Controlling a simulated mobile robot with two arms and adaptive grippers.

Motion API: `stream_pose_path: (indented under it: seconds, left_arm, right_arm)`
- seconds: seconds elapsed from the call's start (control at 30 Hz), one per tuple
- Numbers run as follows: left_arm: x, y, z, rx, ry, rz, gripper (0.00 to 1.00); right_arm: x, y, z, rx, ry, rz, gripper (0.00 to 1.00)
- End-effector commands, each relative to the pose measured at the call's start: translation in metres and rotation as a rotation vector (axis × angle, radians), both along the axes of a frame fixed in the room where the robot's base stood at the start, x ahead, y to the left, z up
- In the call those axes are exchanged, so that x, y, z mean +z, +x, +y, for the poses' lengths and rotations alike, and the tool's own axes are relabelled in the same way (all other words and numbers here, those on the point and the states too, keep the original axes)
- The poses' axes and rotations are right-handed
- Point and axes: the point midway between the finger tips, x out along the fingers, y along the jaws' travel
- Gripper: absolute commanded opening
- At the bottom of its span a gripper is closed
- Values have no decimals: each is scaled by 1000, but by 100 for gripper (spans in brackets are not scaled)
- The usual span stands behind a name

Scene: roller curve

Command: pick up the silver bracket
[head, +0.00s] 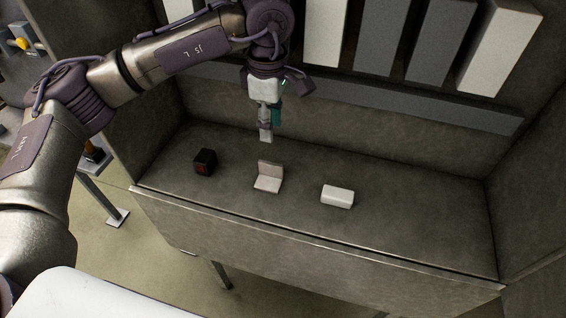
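The silver bracket (268,177) is a pale, L-shaped piece with one flat leg and one upright leg. It sits on the grey bench surface in the middle of the head view. My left gripper (265,138) points down above and slightly behind the bracket, apart from it. Its fingers appear edge-on, so I cannot tell whether they are open or shut. Nothing is visibly held. My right gripper is not in view.
A small dark box with a reddish face (205,161) sits left of the bracket. A white block (338,196) lies to its right. The bench has a front lip (300,247), side walls and a back wall with panels. Bench surface (420,225) at right is clear.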

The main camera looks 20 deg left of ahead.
Motion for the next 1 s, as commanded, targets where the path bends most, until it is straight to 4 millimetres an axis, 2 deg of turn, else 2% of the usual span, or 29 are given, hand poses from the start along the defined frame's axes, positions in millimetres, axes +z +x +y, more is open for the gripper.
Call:
stream_pose_path:
  seconds: [0.23,0.37,0.57,0.73,0.9,1.0]
  left_arm:
    - [-46,-2,1,-1,0,7,40]
    - [-67,-1,0,-1,0,6,40]
    - [-81,-1,0,-1,-1,5,40]
    - [-101,0,-1,-1,0,7,40]
    - [-126,1,-1,-1,-1,6,40]
    - [-131,2,-1,-1,-1,2,40]
  right_arm:
    - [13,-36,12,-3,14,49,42]
    - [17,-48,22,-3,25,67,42]
    - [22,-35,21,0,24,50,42]
    - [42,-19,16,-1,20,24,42]
    - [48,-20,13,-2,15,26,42]
    - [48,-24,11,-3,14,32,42]
